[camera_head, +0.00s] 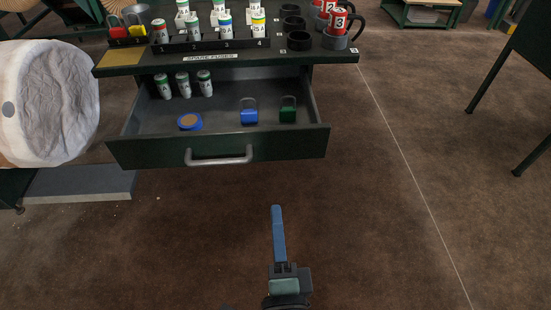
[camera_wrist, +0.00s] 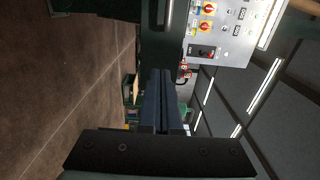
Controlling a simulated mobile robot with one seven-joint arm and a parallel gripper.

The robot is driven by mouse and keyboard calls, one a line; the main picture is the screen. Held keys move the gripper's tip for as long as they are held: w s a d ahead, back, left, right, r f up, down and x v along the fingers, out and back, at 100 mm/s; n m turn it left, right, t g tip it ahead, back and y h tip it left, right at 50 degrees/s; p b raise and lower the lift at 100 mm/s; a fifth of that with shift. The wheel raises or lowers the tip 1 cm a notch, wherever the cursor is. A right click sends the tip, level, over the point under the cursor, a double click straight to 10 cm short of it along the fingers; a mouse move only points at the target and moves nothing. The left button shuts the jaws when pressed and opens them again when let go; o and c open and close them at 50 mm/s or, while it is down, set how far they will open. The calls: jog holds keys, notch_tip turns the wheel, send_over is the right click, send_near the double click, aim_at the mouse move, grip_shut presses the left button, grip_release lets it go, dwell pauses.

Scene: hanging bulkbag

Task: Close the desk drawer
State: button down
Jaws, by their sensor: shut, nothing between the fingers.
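The desk drawer (camera_head: 230,147) is pulled out from under the desk top (camera_head: 150,68) in the head view. Its dark front faces me and has a grey bar handle (camera_head: 218,161). Inside lie several fuses (camera_head: 184,86), a blue padlock (camera_head: 249,113), a green padlock (camera_head: 288,110) and a blue round item (camera_head: 190,121). My gripper (camera_head: 276,208) is below the drawer front in the picture, right of the handle and apart from it. Its blue fingers are together and empty. They also show in the wrist view (camera_wrist: 162,72).
The desk top holds a fuse rack (camera_head: 211,44), cans (camera_head: 337,20) and padlocks. A large white round bag (camera_head: 50,105) is at the left, above a grey platform (camera_head: 80,184). A control panel (camera_wrist: 225,30) shows in the wrist view.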

aim_at(269, 148)
jog(key=w, duration=1.3)
jog(key=shift+w, duration=0.3)
